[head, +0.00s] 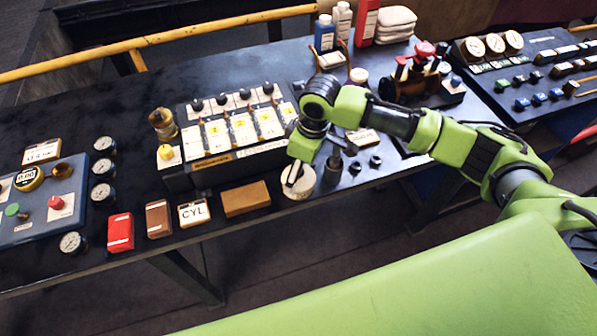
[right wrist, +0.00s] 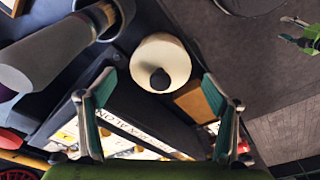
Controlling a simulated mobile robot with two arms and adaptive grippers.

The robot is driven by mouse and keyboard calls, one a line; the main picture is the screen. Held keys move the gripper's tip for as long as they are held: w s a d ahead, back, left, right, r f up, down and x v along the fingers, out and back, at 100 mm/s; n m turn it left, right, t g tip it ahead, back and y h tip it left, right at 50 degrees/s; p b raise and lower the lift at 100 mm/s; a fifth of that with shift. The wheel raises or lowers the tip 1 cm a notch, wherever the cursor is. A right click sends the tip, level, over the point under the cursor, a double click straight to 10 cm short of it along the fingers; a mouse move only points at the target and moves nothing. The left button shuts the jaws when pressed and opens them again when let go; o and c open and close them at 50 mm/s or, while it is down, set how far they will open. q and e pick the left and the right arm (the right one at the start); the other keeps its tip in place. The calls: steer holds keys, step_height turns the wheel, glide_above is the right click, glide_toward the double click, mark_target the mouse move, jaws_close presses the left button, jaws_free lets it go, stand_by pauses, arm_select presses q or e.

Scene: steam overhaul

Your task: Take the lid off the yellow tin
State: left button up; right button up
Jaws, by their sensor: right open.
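The yellow tin (head: 298,187), pale cream-yellow and round, stands near the front edge of the dark bench in the head view. In the right wrist view the tin (right wrist: 152,46) shows from above, with a dark round knob (right wrist: 160,79) on its lid. The lid looks seated on the tin. My right gripper (head: 296,172) is over the tin in the head view and hides part of it. In the right wrist view my right gripper (right wrist: 159,85) is open, with the knob between its spread fingers and apart from both. My left gripper is not in view.
A brown block (head: 246,198) lies just left of the tin. Behind is a box with a white labelled panel (head: 228,133). The bench's front edge is close to the tin.

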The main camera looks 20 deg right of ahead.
steer(key=shift+f, duration=0.7)
steer(key=c, duration=1.2)
steer(key=shift+r, duration=0.15)
